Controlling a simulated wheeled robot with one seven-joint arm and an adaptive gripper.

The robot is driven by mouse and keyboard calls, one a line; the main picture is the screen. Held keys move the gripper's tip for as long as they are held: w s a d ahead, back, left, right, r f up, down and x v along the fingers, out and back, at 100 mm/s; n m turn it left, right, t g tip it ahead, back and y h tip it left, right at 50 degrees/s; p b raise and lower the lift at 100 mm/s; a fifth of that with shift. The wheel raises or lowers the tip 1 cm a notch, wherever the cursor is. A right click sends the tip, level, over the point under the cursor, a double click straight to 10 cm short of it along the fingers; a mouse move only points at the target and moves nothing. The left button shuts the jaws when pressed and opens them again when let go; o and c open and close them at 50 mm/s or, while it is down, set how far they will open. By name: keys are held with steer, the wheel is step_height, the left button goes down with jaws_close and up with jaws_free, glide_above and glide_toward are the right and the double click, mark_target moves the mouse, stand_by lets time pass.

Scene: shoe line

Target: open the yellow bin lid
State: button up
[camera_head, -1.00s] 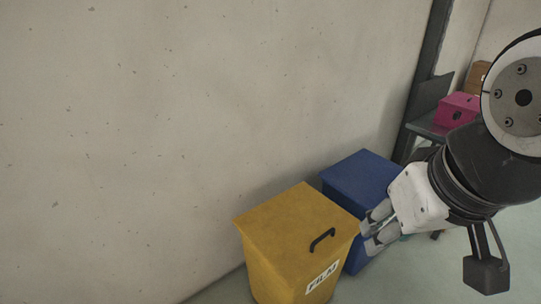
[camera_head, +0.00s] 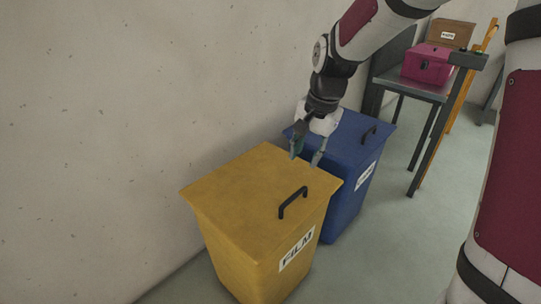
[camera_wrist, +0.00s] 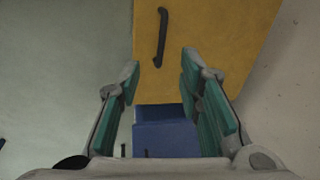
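The yellow bin (camera_head: 262,245) stands near the wall with its yellow lid (camera_head: 250,195) shut. A black handle (camera_head: 292,202) sits on the lid near its front edge, above a label reading FILM. In the wrist view the yellow lid (camera_wrist: 215,40) fills the top middle, with the black handle (camera_wrist: 162,38) ahead of the fingertips. My gripper (camera_head: 307,160) is open and points down at the far right edge of the yellow lid. In the wrist view my gripper (camera_wrist: 160,62) shows its green-padded fingers apart, with nothing held between them. I cannot tell whether a finger touches the lid.
A blue bin (camera_head: 352,165) with a black handle stands right behind the yellow bin, under my gripper. A table (camera_head: 425,90) at the back right bears a pink box (camera_head: 428,66) and a brown box (camera_head: 450,33). Floor to the right is free.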

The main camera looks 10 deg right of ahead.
steer(key=m+b, duration=0.1)
glide_above(293, 197)
steer(key=s+d, duration=0.2)
steer(key=s, duration=0.1)
step_height(293, 197, down, 5)
steer(key=w+f+b, duration=0.1)
steer(key=f, duration=0.3)
steer(key=w+a+f+b, duration=0.1)
steer(key=f+b, duration=0.1)
steer(key=f, duration=0.3)
steer(key=f+b, duration=0.1)
steer(key=f, duration=0.3)
steer(key=shift+w+a+f, duration=0.3)
steer(key=shift+w+a, duration=0.1)
jaws_close()
